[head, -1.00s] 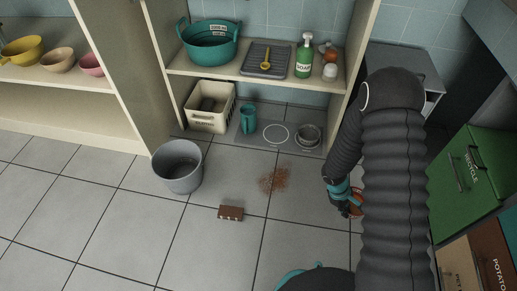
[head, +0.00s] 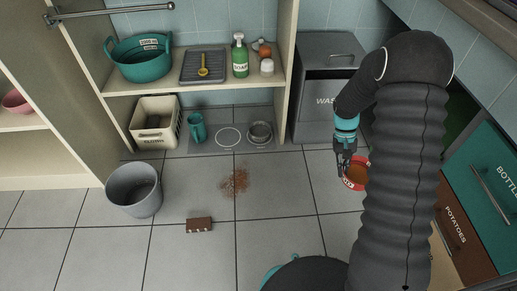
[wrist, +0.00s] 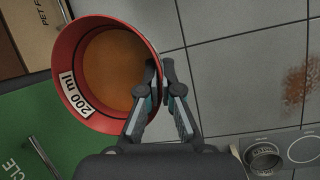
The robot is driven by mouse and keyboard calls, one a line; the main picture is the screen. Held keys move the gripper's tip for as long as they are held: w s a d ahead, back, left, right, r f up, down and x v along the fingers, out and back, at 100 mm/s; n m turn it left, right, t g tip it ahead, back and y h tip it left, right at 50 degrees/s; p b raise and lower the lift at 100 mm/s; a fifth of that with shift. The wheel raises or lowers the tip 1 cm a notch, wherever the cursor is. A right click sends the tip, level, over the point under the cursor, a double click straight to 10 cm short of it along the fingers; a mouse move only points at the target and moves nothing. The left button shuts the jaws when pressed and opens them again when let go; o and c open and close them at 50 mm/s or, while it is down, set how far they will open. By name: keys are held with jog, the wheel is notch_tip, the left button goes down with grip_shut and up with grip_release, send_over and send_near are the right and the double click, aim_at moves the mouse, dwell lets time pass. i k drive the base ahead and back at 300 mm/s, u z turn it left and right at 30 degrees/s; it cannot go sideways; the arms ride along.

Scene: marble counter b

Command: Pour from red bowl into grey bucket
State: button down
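The red bowl (head: 348,183) is at the right of the head view, partly hidden by my arm. In the wrist view the red bowl (wrist: 66,55) has a "200 ml" label and orange-brown contents inside. My gripper (wrist: 160,66) is shut on its rim, one finger inside and one outside; it also shows in the head view (head: 345,160). The bowl appears held above the floor. The grey bucket (head: 134,203) stands upright on the tiles at the left of the head view, well apart from the bowl. Its visible inside looks empty.
A brown block (head: 199,225) and a patch of brown crumbs (head: 234,181) lie on the floor between bucket and bowl. A grey mat (head: 214,148) with a teal mug (head: 196,127) and metal bowl (head: 260,132) lies behind. A grey waste bin (head: 325,105) and drawers (head: 503,185) stand right.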

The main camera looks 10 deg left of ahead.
aim_at(134, 187)
jog(key=k, duration=1.15)
jog(key=u, duration=0.5)
jog(key=i, duration=0.6)
jog(key=u, duration=0.9)
jog(key=i, duration=0.35)
jog(key=u, duration=0.35)
